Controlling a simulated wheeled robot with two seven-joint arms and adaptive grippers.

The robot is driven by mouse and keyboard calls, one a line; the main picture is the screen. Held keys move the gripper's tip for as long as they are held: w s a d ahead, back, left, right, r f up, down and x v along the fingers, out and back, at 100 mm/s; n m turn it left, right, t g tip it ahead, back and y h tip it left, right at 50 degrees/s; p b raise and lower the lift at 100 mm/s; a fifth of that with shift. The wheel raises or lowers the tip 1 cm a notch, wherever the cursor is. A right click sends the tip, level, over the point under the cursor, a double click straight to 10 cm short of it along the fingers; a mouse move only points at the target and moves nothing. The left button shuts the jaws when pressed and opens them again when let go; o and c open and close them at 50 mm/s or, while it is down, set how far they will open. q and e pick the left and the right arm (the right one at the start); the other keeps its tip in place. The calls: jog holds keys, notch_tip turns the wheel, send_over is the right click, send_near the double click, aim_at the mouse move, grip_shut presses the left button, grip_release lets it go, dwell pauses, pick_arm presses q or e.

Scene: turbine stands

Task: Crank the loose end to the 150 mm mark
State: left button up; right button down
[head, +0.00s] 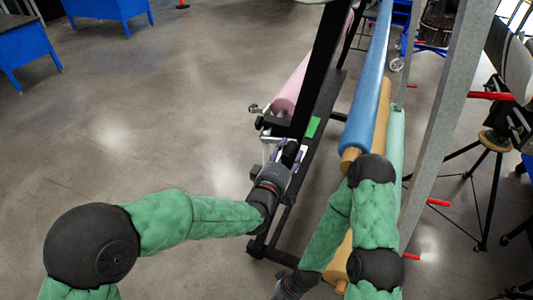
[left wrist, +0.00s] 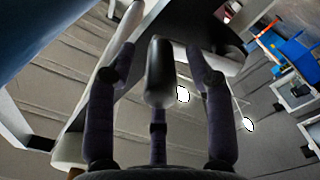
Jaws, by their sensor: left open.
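A black stand (head: 322,100) runs away from me with a pink roll (head: 292,88) on its left side. My left gripper (head: 288,150) is at the near end of this stand, beside some small metal parts. In the left wrist view a dark rounded grip (left wrist: 160,72), which looks like the crank handle, lies between the spread fingers of the open left gripper (left wrist: 158,70). I cannot tell whether any finger touches it. My right gripper (head: 290,288) is low at the bottom edge, partly cut off. No scale or 150 mm mark is readable.
A blue roll (head: 368,85) and a tan roll (head: 380,120) stand to the right, close to my right arm. A grey post (head: 450,90) with red pegs rises beyond them. Blue tables (head: 25,50) are far left. The left floor is clear.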

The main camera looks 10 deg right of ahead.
pick_arm(q)
jog(key=shift+b, duration=0.3)
jog(key=shift+b, duration=0.3)
dwell(0.3)
jog(key=c, duration=0.9)
jog(key=shift+r, duration=0.15)
